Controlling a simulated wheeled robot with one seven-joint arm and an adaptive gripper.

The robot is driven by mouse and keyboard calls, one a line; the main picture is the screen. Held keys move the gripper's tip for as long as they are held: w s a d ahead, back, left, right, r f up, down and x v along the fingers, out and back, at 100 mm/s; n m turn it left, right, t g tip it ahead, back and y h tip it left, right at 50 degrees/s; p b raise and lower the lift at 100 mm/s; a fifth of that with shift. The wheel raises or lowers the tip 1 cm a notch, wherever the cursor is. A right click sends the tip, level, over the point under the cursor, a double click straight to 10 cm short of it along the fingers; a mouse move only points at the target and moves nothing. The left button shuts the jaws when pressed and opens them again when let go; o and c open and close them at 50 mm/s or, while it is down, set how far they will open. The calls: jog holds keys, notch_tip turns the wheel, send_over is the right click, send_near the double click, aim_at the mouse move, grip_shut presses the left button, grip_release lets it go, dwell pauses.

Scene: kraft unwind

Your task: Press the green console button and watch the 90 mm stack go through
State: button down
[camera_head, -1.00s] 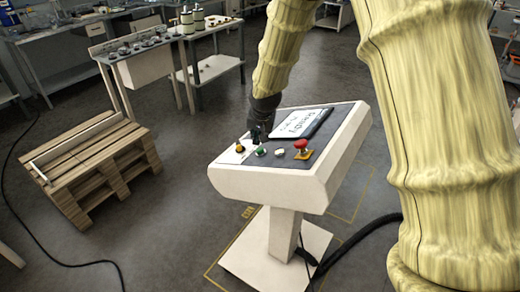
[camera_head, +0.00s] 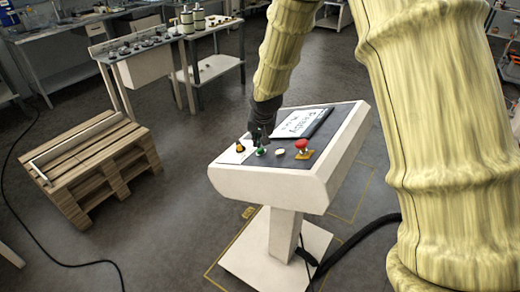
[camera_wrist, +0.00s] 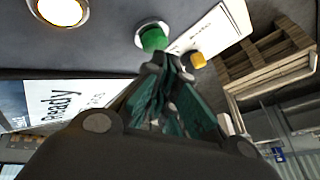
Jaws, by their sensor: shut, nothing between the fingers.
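The console (camera_head: 262,183) is a white pedestal with a dark sloped top. The green button (camera_head: 261,151) sits near its front edge, between a yellow-orange knob (camera_head: 240,147) and a white button (camera_head: 280,152). My gripper (camera_head: 259,138) is shut and empty, its tips just over or at the green button. In the wrist view the green button (camera_wrist: 153,38) shows right at my fingertips (camera_wrist: 160,62); I cannot tell whether they touch it. The console display (camera_head: 299,123) reads "Ready". The 90 mm stack cannot be made out.
A red mushroom button (camera_head: 301,144) on a yellow plate stands right of the white button. A wooden pallet (camera_head: 95,160) lies on the floor at left. Workbenches (camera_head: 140,65) stand behind. A black cable (camera_head: 365,232) runs from the console base.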

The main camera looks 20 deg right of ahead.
jog(key=shift+s+d+f, duration=0.15)
jog(key=shift+s+f, duration=0.05)
jog(key=shift+f, duration=0.4)
dwell(0.8)
jog(key=shift+r, duration=0.15)
jog(key=shift+w+a+r+p, duration=0.15)
jog(key=shift+w+r+p, duration=0.1)
jog(key=shift+r, duration=0.15)
jog(key=shift+w+a+r+p, duration=0.1)
jog(key=shift+r+p, duration=0.1)
jog(key=shift+r, duration=0.2)
jog(key=shift+r, duration=0.1)
